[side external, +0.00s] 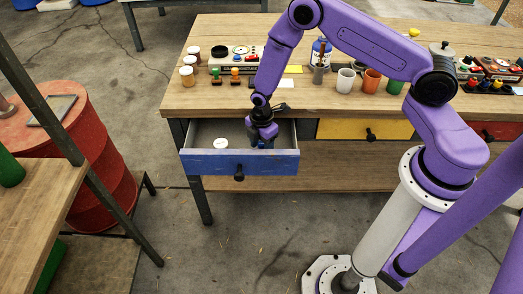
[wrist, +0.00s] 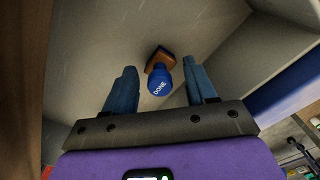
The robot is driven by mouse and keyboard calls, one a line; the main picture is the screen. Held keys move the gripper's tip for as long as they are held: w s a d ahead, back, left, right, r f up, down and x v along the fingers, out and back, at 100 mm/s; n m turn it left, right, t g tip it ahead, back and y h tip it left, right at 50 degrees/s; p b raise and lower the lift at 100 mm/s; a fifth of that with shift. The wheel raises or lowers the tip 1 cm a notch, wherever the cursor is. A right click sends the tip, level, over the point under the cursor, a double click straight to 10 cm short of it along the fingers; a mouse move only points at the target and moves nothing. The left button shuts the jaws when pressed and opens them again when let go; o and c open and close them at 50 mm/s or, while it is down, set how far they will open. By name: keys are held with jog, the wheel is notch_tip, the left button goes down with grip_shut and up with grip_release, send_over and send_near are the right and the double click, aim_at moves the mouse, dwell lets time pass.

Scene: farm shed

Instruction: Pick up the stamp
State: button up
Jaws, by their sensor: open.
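The stamp (wrist: 160,78) shows in the wrist view. It has a blue rounded handle with white lettering that reads "DONE" and a brown base, and it lies inside the open drawer. My gripper (wrist: 161,82) is open, with its two blue fingers on either side of the stamp's handle and a gap on each side. In the side external view my gripper (side external: 262,142) reaches down into the blue-fronted drawer (side external: 235,164), at its right half. The stamp cannot be made out in that view, where my gripper covers the spot.
A round white item (side external: 221,144) lies in the drawer's left part. The drawer walls stand close around my gripper. Above, the workbench (side external: 330,98) holds jars, small stamps, a white mug (side external: 345,80) and an orange mug (side external: 371,81). A yellow drawer (side external: 345,129) is shut to the right.

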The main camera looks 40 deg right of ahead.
aim_at(262, 144)
grip_shut()
jog(key=shift+s, duration=0.1)
jog(key=shift+r, duration=0.55)
notch_tip(262, 144, up, 2)
jog(key=shift+r, duration=0.1)
jog(key=s+d+r, duration=0.2)
jog(key=s+r, duration=0.7)
jog(key=s, duration=0.4)
jog(key=shift+s+r, duration=0.35)
jog(key=shift+r, duration=0.05)
jog(key=c, duration=0.9)
grip_release()
jog(key=shift+w, duration=0.1)
jog(key=shift+c, duration=0.2)
